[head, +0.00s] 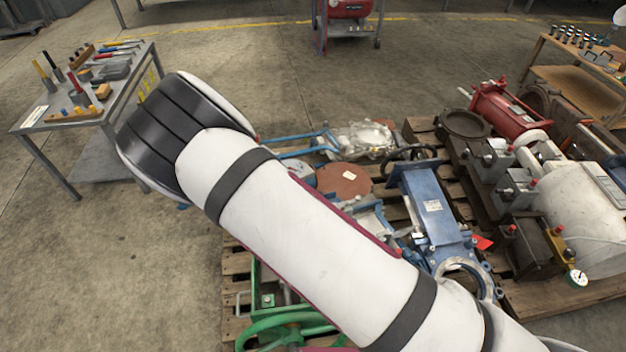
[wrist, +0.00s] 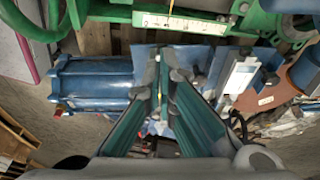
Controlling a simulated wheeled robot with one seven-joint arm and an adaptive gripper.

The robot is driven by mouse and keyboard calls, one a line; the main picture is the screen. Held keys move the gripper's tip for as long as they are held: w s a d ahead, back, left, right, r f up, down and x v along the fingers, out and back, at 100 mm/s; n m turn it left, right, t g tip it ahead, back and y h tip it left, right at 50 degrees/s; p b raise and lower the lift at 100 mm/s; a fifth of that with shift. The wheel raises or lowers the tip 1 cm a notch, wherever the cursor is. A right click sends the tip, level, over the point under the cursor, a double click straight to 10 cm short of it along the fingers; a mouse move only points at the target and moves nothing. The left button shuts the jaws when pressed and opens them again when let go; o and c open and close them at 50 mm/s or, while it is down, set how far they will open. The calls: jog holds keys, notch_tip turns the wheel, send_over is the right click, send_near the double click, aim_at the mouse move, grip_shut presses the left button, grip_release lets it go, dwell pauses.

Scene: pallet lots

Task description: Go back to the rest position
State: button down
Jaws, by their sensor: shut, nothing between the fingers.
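My gripper (wrist: 163,72) shows in the wrist view with its two fingers close together and nothing held. It points toward the valves on the pallet, with a green valve frame (wrist: 185,22) beyond the fingertips and a blue cylinder (wrist: 95,82) to the left. I cannot tell how far the fingertips are from the blue parts behind them. In the head view my white arm crosses the middle and hides my gripper and part of the pallet (head: 236,262).
Blue gate valve (head: 432,205), green handwheel valve (head: 285,325) and brown disc (head: 343,181) lie on the pallet. Red and grey pumps (head: 508,112) crowd the right. A tool table (head: 130,98) stands left, beyond my arm. The floor at lower left (head: 110,270) is clear.

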jog(key=s+d+r+n+g+y, duration=0.1)
jog(key=s+d+r+n+y, duration=0.15)
jog(key=r, duration=0.85)
jog(key=s+d+r+n+y, duration=0.15)
jog(key=d+r, duration=0.25)
jog(key=r, duration=0.7)
jog(key=s+d+r+n+g+y, duration=0.1)
jog(key=s+d+r+n, duration=0.2)
jog(key=r, duration=0.9)
jog(key=s+d+r+n+t+h, duration=0.1)
jog(key=s+d+r+n, duration=0.2)
jog(key=s+d+r, duration=0.55)
jog(key=s+d+r+n+t+h, duration=0.1)
jog(key=s+d+n, duration=0.4)
jog(key=s, duration=0.9)
notch_tip(320, 180, up, 23)
jog(key=m+t+p, duration=0.1)
jog(key=t+p, duration=0.3)
jog(key=p, duration=1.7)
jog(key=shift+d+f, duration=0.2)
jog(key=shift+d, duration=0.15)
